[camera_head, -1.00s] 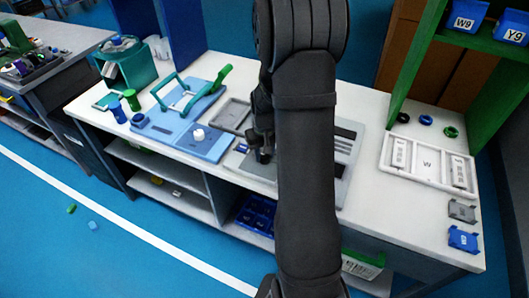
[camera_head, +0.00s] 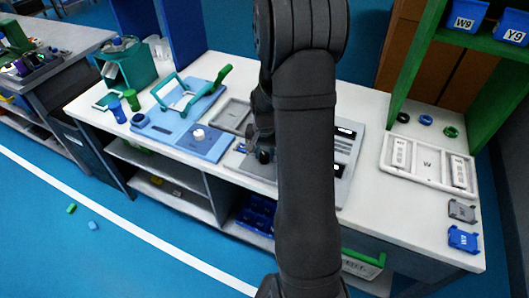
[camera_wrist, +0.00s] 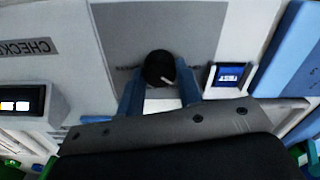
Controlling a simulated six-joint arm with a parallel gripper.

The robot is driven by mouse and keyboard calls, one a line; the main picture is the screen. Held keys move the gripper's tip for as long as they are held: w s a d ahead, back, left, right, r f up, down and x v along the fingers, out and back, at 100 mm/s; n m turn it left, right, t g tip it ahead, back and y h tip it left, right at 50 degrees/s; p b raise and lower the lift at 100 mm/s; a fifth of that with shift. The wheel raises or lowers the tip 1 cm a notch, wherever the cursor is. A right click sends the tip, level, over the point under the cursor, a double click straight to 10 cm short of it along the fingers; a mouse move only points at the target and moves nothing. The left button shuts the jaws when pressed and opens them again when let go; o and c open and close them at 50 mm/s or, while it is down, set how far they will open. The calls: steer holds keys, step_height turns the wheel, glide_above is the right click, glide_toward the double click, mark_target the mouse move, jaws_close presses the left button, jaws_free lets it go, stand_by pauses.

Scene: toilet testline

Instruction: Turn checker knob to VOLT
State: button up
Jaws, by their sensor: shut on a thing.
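The checker (camera_head: 343,190) is a grey panel on the white bench, partly hidden behind my arm. Its round black knob (camera_wrist: 158,66) has a short white mark on its right side in the wrist view. The blue fingers of my gripper (camera_wrist: 159,90) stand on either side of the knob and are shut on it. Small lettering beside the knob is partly covered and too blurred to read. A small blue display (camera_wrist: 230,75) is lit to the right of the knob in the wrist view. Another lit display (camera_wrist: 22,103) is at the left. In the head view my gripper (camera_head: 263,148) is mostly dark.
A light blue fixture (camera_head: 185,135) with a teal handle and a white round part stands left of the checker. A grey tray (camera_head: 231,115) lies between them. A white tray marked W (camera_head: 427,163) lies at the right, near blue and green rings.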

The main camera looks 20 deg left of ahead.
mark_target(265, 155)
steer(key=shift+m, duration=2.3)
steer(key=o, duration=1)
steer(key=shift+c, duration=0.2)
steer(key=shift+r, duration=0.1)
step_height(265, 155, up, 17)
steer(key=shift+r, duration=0.15)
step_height(265, 155, down, 18)
steer(key=shift+r, duration=0.2)
